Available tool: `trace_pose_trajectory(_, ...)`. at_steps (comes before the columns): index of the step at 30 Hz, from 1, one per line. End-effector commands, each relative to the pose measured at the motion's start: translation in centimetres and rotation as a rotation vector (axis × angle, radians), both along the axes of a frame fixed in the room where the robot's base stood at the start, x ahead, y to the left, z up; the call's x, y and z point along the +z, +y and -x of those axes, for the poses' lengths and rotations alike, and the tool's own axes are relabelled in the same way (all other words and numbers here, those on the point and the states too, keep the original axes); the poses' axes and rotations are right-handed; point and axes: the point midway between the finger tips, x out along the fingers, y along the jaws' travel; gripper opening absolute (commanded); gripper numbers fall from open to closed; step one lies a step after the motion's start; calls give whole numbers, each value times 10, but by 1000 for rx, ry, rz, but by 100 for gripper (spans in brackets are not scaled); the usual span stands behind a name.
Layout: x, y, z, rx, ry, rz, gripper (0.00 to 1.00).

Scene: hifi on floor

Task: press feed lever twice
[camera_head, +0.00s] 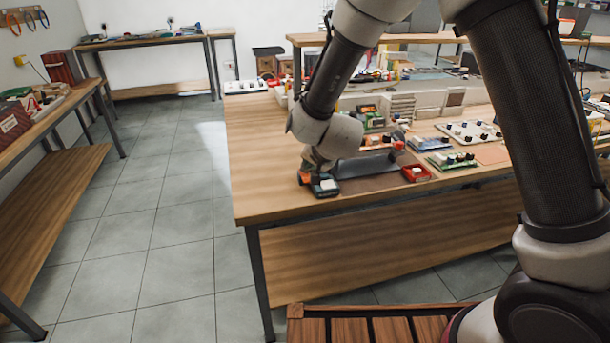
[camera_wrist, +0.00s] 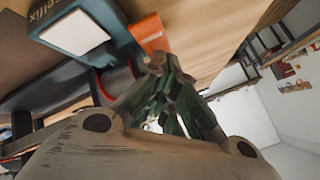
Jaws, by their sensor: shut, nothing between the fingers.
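A small dark teal device (camera_head: 325,189) with a pale square pad and an orange part sits near the front left edge of the wooden workbench. In the wrist view the teal body (camera_wrist: 55,22) carries partly readable lettering, the white pad (camera_wrist: 74,34) and an orange block (camera_wrist: 150,34). I cannot tell for certain which part is the feed lever. My gripper (camera_head: 318,166) is right behind the device in the head view, pointing down. In the wrist view its fingers (camera_wrist: 162,70) are shut and empty, close to the orange block. I cannot tell whether they touch it.
The workbench (camera_head: 262,160) has bare wood to the left of the device. A red tray (camera_head: 417,173), a dark mat (camera_head: 375,183) and boards with black knobs (camera_head: 468,131) lie to the right. A slatted wooden surface (camera_head: 370,328) is at the bottom.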

Motion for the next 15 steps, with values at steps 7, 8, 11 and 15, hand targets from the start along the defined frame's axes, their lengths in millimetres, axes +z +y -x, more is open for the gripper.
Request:
trace_pose_trajectory(7, -4, -1, 0, -1, 1, 1, 0)
trace_pose_trajectory(8, -4, -1, 0, -1, 1, 1, 0)
trace_pose_trajectory(11, -5, -1, 0, -1, 1, 1, 0)
trace_pose_trajectory(15, -7, -1, 0, -1, 2, 2, 0)
